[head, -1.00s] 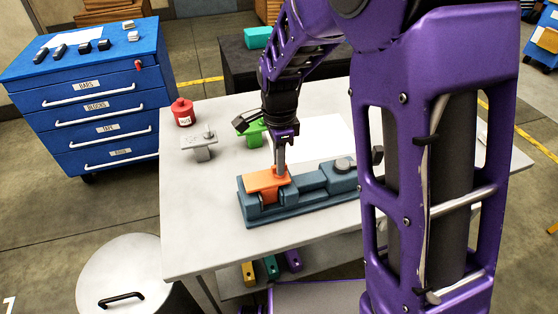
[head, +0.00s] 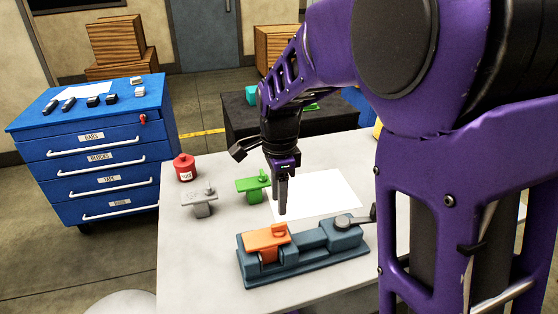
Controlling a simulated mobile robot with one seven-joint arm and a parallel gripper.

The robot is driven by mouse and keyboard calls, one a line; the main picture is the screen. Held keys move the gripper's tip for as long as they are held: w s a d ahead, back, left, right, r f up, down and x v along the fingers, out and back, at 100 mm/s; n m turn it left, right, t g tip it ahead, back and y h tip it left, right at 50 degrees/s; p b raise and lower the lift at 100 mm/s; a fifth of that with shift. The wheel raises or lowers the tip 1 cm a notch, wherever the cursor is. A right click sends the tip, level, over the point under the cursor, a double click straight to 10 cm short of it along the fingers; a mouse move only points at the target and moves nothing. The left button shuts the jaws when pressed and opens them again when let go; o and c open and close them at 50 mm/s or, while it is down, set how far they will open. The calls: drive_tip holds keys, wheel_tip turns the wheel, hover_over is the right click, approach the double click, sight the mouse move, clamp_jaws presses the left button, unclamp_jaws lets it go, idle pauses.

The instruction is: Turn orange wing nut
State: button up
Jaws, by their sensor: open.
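The orange wing nut (head: 280,229) stands on top of an orange block (head: 262,240) seated in the left part of a blue-grey jig (head: 310,258). My gripper (head: 282,212) points down just above and behind the orange wing nut, as seen in the picture. It is open and holds nothing that I can see. Its fingers overlap in this view, so the gap between them is hard to make out. The fingertips look apart from the nut.
White paper (head: 320,190) lies behind my gripper. A grey lever (head: 358,219) is at the jig's right end. A blue drawer cabinet (head: 95,150) stands left.

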wheel_tip(320, 180, up, 10)
drive_tip(key=p, duration=0.1)
drive_tip(key=shift+f, duration=0.1)
